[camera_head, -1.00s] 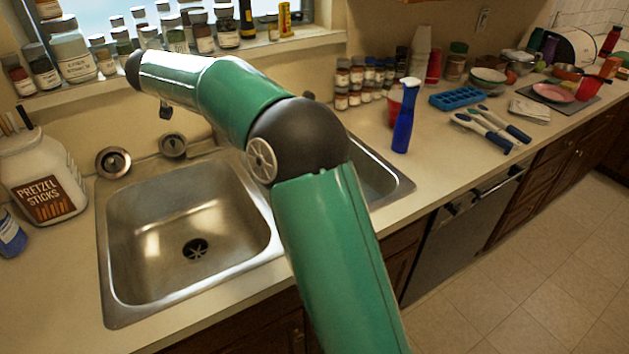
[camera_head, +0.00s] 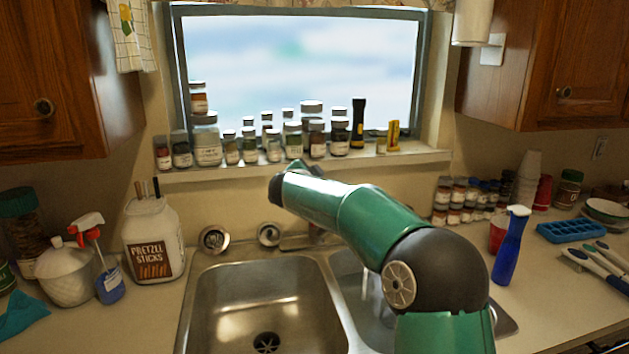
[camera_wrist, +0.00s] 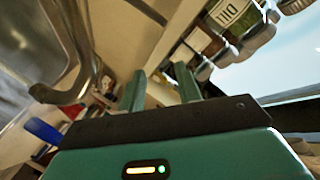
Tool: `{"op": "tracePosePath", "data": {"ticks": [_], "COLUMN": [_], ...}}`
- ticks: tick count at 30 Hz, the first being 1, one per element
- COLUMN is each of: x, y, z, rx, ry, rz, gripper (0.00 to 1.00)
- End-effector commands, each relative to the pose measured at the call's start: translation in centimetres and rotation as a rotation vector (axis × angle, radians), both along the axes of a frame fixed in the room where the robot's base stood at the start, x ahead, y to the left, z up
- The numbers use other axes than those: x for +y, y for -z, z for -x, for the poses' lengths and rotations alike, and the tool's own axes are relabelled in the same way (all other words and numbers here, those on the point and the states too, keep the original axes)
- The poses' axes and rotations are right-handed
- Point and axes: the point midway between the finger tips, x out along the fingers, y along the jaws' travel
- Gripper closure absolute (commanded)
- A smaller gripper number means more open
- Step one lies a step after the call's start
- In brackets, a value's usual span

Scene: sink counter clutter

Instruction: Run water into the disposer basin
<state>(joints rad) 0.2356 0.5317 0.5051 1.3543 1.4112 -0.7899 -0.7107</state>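The double sink shows in the head view. Its left basin (camera_head: 240,300) is empty, with a dark, star-slotted drain (camera_head: 266,342) like a disposer opening. My green arm partly covers the right basin (camera_head: 348,268); pale upright shapes show there, and I cannot tell what they are. The faucet base (camera_head: 298,241) is behind the sink, mostly hidden by my arm. In the wrist view the curved metal faucet (camera_wrist: 82,70) is left of my gripper (camera_wrist: 160,84), apart from its fingers. The fingers are spread with nothing between them.
Jars crowd the windowsill (camera_head: 300,163). A pretzel jar (camera_head: 153,240) and spray bottle (camera_head: 104,270) stand left of the sink. Right of it are a blue bottle (camera_head: 510,245), spice jars (camera_head: 465,200) and a blue tray (camera_head: 572,231). Two round metal pieces (camera_head: 214,238) lean behind the sink.

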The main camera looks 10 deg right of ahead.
Motion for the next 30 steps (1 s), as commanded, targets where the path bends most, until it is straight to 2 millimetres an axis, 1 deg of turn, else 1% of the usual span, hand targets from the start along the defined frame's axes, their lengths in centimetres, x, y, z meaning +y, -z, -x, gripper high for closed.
{"op": "tracePosePath", "data": {"ticks": [3, 12, 21, 30], "x": [-0.7, -1.6, -2.0, -1.9], "y": [0.1, 0.4, 0.9, 1.7], "z": [0.1, 0.2, 0.5, 1.0], "rx": [-0.098, -0.339, -0.547, -0.707], "ry": [0.023, 0.051, 0.045, 0.022], "rz": [-0.105, -0.393, -0.709, -1.051], "gripper": [0.66, 0.66, 0.66, 0.66]}}
